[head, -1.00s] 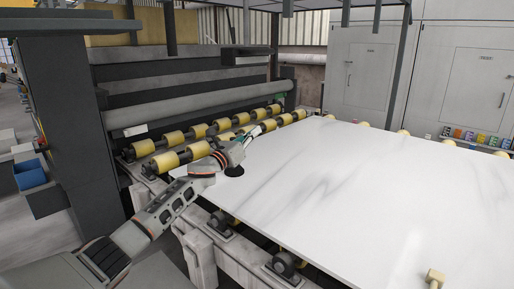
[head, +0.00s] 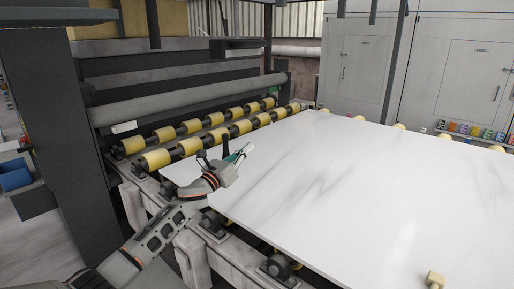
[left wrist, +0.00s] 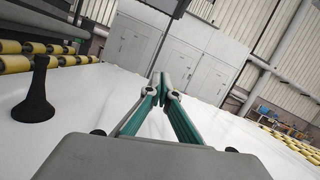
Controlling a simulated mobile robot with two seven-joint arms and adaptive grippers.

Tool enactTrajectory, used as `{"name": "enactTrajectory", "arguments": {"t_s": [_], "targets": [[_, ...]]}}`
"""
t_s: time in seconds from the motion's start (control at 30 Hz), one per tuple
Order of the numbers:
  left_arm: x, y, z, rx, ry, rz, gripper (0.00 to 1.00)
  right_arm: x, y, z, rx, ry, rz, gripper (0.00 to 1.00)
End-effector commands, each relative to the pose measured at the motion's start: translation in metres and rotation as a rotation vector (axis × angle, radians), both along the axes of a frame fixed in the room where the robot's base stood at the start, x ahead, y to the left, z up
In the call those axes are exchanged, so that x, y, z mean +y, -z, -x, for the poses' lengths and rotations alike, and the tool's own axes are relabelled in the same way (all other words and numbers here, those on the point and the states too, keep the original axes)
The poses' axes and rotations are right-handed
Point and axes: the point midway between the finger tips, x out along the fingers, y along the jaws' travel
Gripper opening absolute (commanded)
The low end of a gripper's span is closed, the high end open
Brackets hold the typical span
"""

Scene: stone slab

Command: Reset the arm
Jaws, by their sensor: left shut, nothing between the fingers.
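My left arm comes in from the lower left in the head view. Its gripper (head: 243,152) is above the near-left part of the white stone slab (head: 350,180), close to the rollers. In the left wrist view its two green-sided fingers (left wrist: 162,88) meet at the tips, with nothing between them. The slab (left wrist: 225,135) lies beneath and beyond them. A black flared piece (left wrist: 35,98) shows at the left of that view; I cannot tell whether it stands on the slab or belongs to my arm.
Yellow rollers (head: 190,146) run along the slab's left side, beside a dark machine frame (head: 55,130). Grey cabinets (head: 455,75) stand behind the slab. The slab's middle is clear.

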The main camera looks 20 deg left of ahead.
Motion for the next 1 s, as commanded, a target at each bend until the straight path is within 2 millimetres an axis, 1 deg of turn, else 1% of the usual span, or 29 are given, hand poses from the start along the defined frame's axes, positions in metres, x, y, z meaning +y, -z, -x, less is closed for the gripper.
{"name": "enactTrajectory", "arguments": {"t_s": [0.1,0.17,0.23,0.27,0.37,0.4,0.47,0.5,0.57,0.6,0.67,0.7,0.77,0.8,0.87,0.9,0.97,1.0], "targets": [[0.000,0.000,0.000,0.001,0.000,0.001,0.00,0.000,0.000,0.000,0.000,0.000,0.000,0.00],[-0.001,0.005,0.001,0.009,0.003,0.013,0.00,0.000,0.000,0.000,0.000,0.000,0.000,0.00],[-0.006,0.019,0.006,0.037,0.014,0.056,0.00,0.000,0.000,0.000,0.000,0.000,0.000,0.00],[-0.010,0.029,0.010,0.057,0.021,0.089,0.00,0.000,0.000,0.000,0.000,0.000,0.000,0.00],[-0.024,0.074,0.030,0.152,0.050,0.254,0.00,0.000,0.000,0.000,-0.001,0.000,0.000,0.00],[-0.032,0.097,0.042,0.203,0.062,0.342,0.00,0.000,0.000,0.000,-0.001,0.000,0.000,0.00],[-0.042,0.132,0.063,0.283,0.076,0.488,0.00,0.000,0.000,0.000,-0.001,0.000,-0.001,0.00],[-0.050,0.155,0.077,0.337,0.082,0.588,0.00,0.000,0.000,0.000,-0.001,0.000,-0.001,0.00],[-0.060,0.187,0.101,0.416,0.085,0.740,0.00,0.001,0.000,0.000,-0.001,0.000,-0.001,0.00],[-0.066,0.208,0.118,0.468,0.082,0.842,0.00,0.001,0.000,0.000,-0.001,0.000,-0.001,0.00],[-0.074,0.237,0.144,0.543,0.072,0.995,0.00,0.001,0.000,0.000,0.000,0.000,-0.002,0.00],[-0.080,0.256,0.163,0.591,0.062,1.100,0.00,0.001,0.000,0.000,-0.001,0.000,-0.002,0.00],[-0.088,0.283,0.192,0.661,0.040,1.256,0.00,0.001,0.000,0.000,-0.001,0.000,-0.002,0.00],[-0.093,0.299,0.211,0.704,0.022,1.360,0.00,0.001,0.000,0.000,-0.001,0.000,-0.002,0.00],[-0.100,0.322,0.242,0.765,-0.015,1.518,0.00,0.001,0.000,0.000,-0.001,0.000,-0.002,0.00],[-0.104,0.336,0.263,0.801,-0.043,1.625,0.00,0.001,0.000,0.000,-0.001,0.000,-0.002,0.00],[-0.110,0.356,0.296,0.850,-0.093,1.783,0.00,0.001,0.000,0.000,0.000,0.000,-0.002,0.00],[-0.114,0.368,0.317,0.877,-0.129,1.889,0.00,0.001,0.000,0.000,0.000,0.000,-0.002,0.00]]}}
